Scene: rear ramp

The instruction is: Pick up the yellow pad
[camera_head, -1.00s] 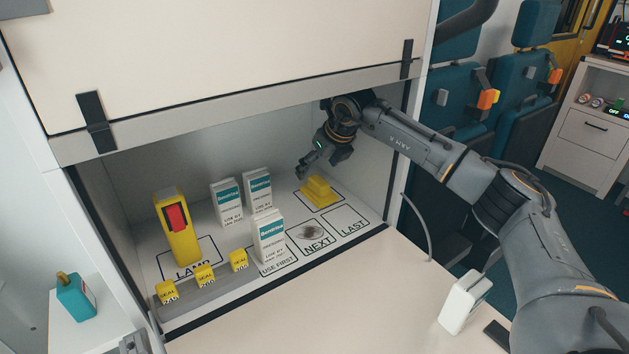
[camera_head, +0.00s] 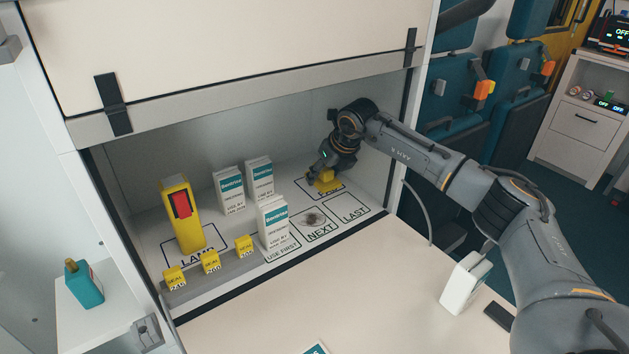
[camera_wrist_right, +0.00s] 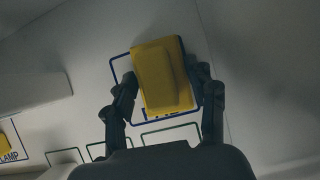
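The yellow pad (camera_head: 326,178) sits on the shelf of the open compartment, on its outlined spot at the back right. My right gripper (camera_head: 318,176) has come down over it and hides part of it. In the right wrist view the pad (camera_wrist_right: 163,78) lies between the two fingers of my right gripper (camera_wrist_right: 163,82), one on each side. The fingers are spread about as wide as the pad; I cannot see clear contact or a firm hold. My left gripper is not in view.
White dressing boxes (camera_head: 273,222) stand left of the pad. A yellow lamp with a red front (camera_head: 182,215) and several small yellow seals (camera_head: 211,262) are further left. The compartment's right wall is close to my arm. The raised door (camera_head: 230,60) is above.

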